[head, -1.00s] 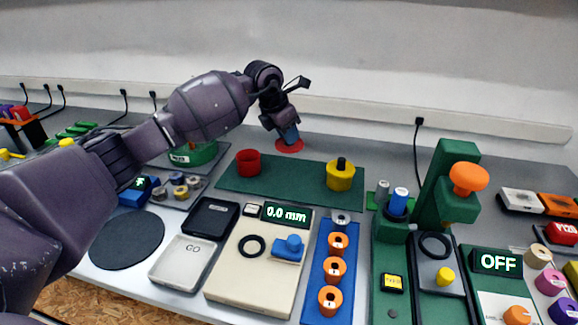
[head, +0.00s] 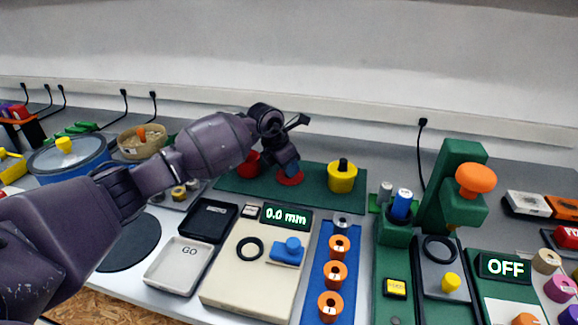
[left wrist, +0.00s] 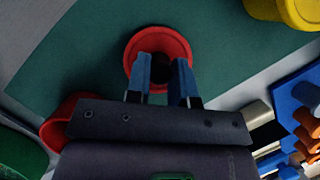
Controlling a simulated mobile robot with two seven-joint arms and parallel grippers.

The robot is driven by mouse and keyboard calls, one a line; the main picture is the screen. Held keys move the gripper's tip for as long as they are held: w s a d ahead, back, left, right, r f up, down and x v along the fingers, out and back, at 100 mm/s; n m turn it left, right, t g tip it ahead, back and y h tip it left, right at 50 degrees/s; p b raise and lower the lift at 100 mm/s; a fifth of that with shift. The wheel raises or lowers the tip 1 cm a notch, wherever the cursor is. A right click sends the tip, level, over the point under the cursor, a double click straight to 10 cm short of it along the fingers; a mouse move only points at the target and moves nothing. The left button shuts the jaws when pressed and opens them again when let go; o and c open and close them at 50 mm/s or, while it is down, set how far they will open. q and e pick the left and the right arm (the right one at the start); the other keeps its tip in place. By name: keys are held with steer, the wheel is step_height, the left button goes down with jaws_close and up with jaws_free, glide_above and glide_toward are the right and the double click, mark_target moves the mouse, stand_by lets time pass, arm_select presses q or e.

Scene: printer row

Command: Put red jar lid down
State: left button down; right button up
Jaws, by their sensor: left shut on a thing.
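The red jar lid (head: 290,178) is a flat red disc with a black knob (left wrist: 170,70). My left gripper (head: 290,168) is shut on the knob, its blue fingers on either side of it in the left wrist view (left wrist: 165,82). The lid shows against the green mat (head: 315,190), between the red jar and the yellow jar; I cannot tell whether it touches the mat. The red jar (head: 250,166) is partly hidden behind my left arm; its rim also shows in the left wrist view (left wrist: 52,128). My right gripper is not in view.
The yellow jar (head: 342,180) with a black knob stands on the mat's right part. In front are a beige gauge (head: 240,285) reading 0.0 mm and a blue rack (head: 323,300) with orange rings. A green press (head: 452,190) stands right. Bare mat lies around the lid.

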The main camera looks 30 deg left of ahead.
arm_select(q)
steer(key=shift+f, duration=0.15)
steer(key=c, duration=1)
jaws_free()
steer(key=shift+r, duration=0.2)
steer(key=p+v, duration=0.2)
steer(key=v, duration=1)
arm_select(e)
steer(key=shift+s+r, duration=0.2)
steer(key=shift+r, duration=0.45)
arm_select(q)
steer(key=shift+w, duration=0.1)
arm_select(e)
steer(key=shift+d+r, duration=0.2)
